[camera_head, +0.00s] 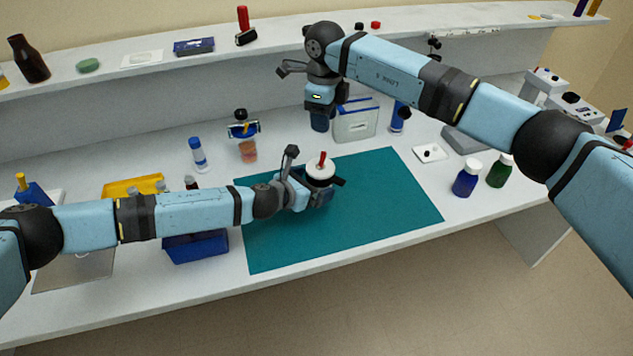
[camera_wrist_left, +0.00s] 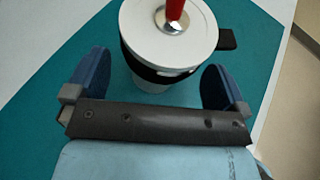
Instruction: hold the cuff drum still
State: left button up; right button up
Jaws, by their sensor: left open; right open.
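The cuff drum (camera_head: 321,172) is a white upright cylinder with a black band and a red-handled piece on its lid. It stands on the teal mat (camera_head: 385,205). In the left wrist view the drum (camera_wrist_left: 150,38) sits between the two blue fingers of my left gripper (camera_wrist_left: 155,72), with a gap visible on each side. My left gripper (camera_head: 318,190) is open and low beside the drum; its fingers are partly hidden in the head view. My right gripper (camera_head: 321,115) is open, raised behind the mat, away from the drum; its fingertips are hard to make out.
A clear container (camera_head: 356,122) stands close to the right gripper. Bottles with blue (camera_head: 466,180) and green (camera_head: 500,171) bodies stand right of the mat. A blue bin (camera_head: 196,246) and a yellow tray (camera_head: 132,187) lie left. The mat's right part is clear.

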pick_arm(q)
jog(key=shift+x, duration=1.1)
jog(key=c, duration=1)
jog(key=shift+o, duration=0.2)
